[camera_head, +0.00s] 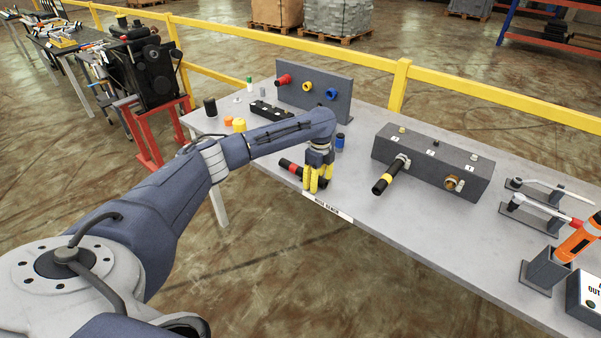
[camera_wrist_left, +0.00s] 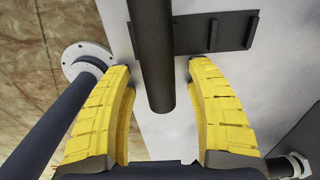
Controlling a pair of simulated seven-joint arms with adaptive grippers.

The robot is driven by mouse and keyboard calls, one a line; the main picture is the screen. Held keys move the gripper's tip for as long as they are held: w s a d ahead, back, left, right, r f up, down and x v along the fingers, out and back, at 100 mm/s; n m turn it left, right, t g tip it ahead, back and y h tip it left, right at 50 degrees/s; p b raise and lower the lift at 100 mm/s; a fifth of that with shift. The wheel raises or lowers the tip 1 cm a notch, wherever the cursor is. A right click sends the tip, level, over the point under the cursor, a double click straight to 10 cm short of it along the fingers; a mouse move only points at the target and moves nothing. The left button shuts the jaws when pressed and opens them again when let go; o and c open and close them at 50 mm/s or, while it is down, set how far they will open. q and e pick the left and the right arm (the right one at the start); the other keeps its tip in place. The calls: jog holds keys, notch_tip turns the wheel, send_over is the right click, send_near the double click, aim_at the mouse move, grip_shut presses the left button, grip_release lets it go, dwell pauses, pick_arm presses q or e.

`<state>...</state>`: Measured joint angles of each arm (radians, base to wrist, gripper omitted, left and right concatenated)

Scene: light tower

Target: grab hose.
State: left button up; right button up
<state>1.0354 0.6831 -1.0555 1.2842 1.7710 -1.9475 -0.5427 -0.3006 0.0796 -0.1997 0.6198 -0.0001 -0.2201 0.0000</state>
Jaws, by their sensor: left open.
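A short black hose piece with a red end (camera_head: 288,166) lies near the front edge of the grey table, partly hidden behind my left gripper. My left gripper (camera_head: 318,178) has yellow fingers that point down over it. In the left wrist view the fingers (camera_wrist_left: 163,100) are open, one on each side of a dark cylinder (camera_wrist_left: 155,50), apart from it. The cylinder looks like the hose, and its near end is between the fingers. My right gripper is not in view.
The dark grey box (camera_head: 430,162) with a brass port (camera_head: 454,183) stands right of the gripper. An upright panel with red, yellow and blue fittings (camera_head: 315,91) stands behind. Tools and an orange item (camera_head: 580,238) are at the right. A yellow rail (camera_head: 400,86) runs behind the table.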

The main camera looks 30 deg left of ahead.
pick_arm(q)
grip_shut()
jog(key=shift+r, duration=0.1)
dwell(0.3)
